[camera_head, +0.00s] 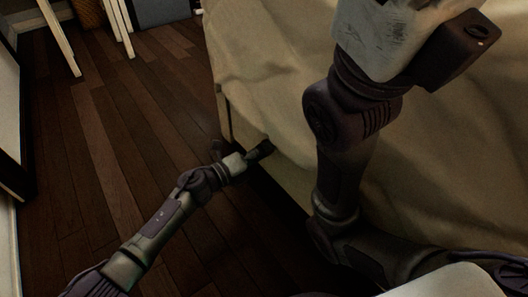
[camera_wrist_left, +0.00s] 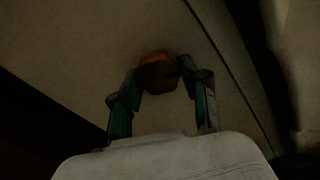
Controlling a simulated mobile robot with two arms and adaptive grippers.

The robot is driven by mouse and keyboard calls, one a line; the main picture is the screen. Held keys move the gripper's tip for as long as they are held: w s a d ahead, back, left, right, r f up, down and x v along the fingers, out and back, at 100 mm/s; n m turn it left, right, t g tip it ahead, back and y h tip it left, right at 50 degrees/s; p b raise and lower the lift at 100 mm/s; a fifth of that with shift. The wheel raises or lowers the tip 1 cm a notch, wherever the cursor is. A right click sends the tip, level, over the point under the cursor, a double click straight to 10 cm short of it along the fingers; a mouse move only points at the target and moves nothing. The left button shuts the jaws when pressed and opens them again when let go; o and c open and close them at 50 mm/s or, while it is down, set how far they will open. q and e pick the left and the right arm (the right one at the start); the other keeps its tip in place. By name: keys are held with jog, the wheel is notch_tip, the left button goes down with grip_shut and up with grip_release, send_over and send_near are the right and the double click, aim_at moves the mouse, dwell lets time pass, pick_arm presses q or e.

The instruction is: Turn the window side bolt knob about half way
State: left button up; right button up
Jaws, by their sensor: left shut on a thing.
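In the left wrist view, a small orange-brown knob (camera_wrist_left: 158,72) sits on a flat tan panel (camera_wrist_left: 110,38). The fingertips of my left gripper (camera_wrist_left: 161,75) are on either side of it, shut on it. In the head view, my left gripper (camera_head: 260,150) is at the low side of the bed (camera_head: 275,95), and the knob is hidden there. The picture is dark, so the knob's turn angle cannot be told. My right arm rises over the bed at the right; its gripper is out of view.
Rumpled beige bedding covers the bed. The dark wooden floor (camera_head: 100,150) to the left is mostly clear. Pale wooden legs (camera_head: 58,38) and a grey box (camera_head: 160,12) stand at the far end. A dark-framed panel (camera_head: 12,110) is along the left edge.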

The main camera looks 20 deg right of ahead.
pick_arm(q)
jog(key=shift+f+m, duration=0.15)
jog(key=shift+m, duration=1.75)
jog(key=o, duration=1.1)
jog(key=v, duration=1.2)
